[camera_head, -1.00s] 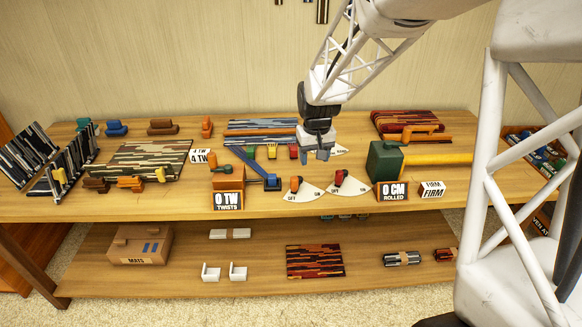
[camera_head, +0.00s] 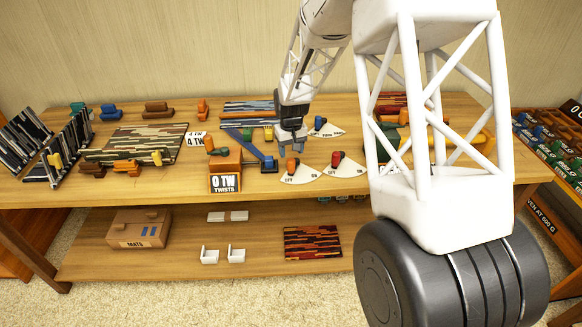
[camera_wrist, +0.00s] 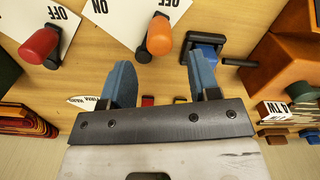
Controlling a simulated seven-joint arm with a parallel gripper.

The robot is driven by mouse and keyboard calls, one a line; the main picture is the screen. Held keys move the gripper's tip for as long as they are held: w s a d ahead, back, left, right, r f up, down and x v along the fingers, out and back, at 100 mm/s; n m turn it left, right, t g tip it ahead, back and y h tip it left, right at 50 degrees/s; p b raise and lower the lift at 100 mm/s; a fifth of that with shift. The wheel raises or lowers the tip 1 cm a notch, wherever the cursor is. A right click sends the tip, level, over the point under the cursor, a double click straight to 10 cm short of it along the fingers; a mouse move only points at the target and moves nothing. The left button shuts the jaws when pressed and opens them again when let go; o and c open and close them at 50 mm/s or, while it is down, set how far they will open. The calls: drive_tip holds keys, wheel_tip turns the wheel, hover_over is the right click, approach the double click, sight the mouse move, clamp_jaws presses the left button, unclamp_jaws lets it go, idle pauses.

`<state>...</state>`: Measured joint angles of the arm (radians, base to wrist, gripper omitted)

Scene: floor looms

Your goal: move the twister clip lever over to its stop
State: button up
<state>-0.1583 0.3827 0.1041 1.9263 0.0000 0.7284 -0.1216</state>
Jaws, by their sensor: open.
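The twister is an orange box (camera_head: 226,166) with a "0 TW TWISTS" sign, and a long blue bar beside it ends in a blue block (camera_head: 269,163). No part is labelled as the clip lever. An orange-knobbed lever (camera_head: 292,164) stands on a white OFF/ON dial just right of the block, pointing away from the ON side. My gripper (camera_head: 291,140) is open and empty, just behind this lever. In the wrist view, the orange knob (camera_wrist: 160,36) lies beyond and between the fingertips (camera_wrist: 160,70), and the blue block (camera_wrist: 205,42) lies beyond the right finger. I see no contact.
A red-knobbed lever (camera_head: 337,159) stands on another OFF/ON dial to the right. A blue-knobbed lever (camera_head: 319,122) sits behind on a fan-shaped dial. A woven mat (camera_head: 150,142) lies left. My own arm hides much of the right side of the table.

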sight(291, 160)
idle(0.3)
drive_tip(key=shift+f, duration=3.9)
clamp_jaws()
